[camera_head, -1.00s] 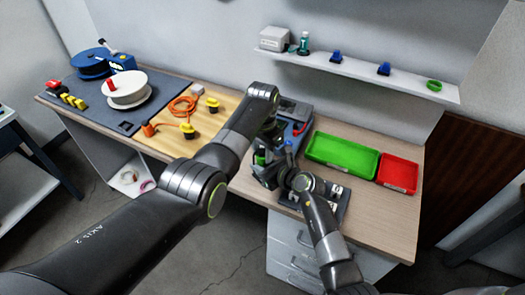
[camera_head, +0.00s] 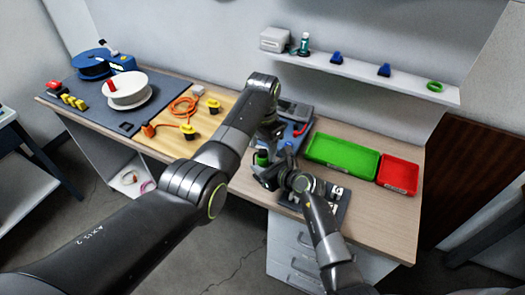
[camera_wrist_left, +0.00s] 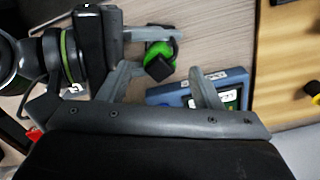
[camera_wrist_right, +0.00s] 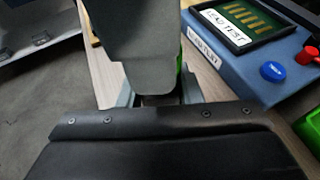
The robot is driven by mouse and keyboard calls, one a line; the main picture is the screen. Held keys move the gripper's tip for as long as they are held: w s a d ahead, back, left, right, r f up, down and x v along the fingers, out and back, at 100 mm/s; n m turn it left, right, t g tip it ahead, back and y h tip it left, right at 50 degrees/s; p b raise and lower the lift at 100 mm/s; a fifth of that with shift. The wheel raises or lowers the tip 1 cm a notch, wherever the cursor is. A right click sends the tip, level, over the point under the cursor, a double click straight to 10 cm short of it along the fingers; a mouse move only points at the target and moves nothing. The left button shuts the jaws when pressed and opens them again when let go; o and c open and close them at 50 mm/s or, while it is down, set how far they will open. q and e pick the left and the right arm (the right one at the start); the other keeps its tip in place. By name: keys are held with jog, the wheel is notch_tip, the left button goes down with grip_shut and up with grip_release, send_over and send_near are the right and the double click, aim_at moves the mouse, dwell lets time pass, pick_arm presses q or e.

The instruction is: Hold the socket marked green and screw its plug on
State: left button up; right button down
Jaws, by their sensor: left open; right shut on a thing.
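The green-marked socket (camera_wrist_left: 160,55), a green ring with a black block, shows in the left wrist view. My right gripper (camera_wrist_right: 160,97) is shut on it; in the right wrist view only a dark part and a green edge (camera_wrist_right: 179,68) show behind my left gripper's finger. A little green (camera_head: 261,158) also shows in the head view. I cannot tell the plug apart from the socket here.
A blue tester (camera_wrist_right: 240,60) with blue and red buttons stands close to both grippers. Green (camera_head: 342,154) and red (camera_head: 398,175) trays lie to the right. A dark mat (camera_head: 338,205) lies in front. Yellow-topped parts (camera_head: 187,131) and an orange cable (camera_head: 183,107) are at left.

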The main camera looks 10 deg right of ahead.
pick_arm(q)
notch_tip(320, 180, up, 9)
jog(key=shift+r, duration=0.15)
pick_arm(e)
jog(key=c, duration=0.9)
grip_release()
jog(key=shift+c, duration=0.2)
pick_arm(q)
jog(key=shift+f+b, duration=0.8)
pick_arm(e)
jog(key=v, duration=1.7)
jog(key=shift+s, duration=0.2)
jog(key=shift+d+r, duration=0.1)
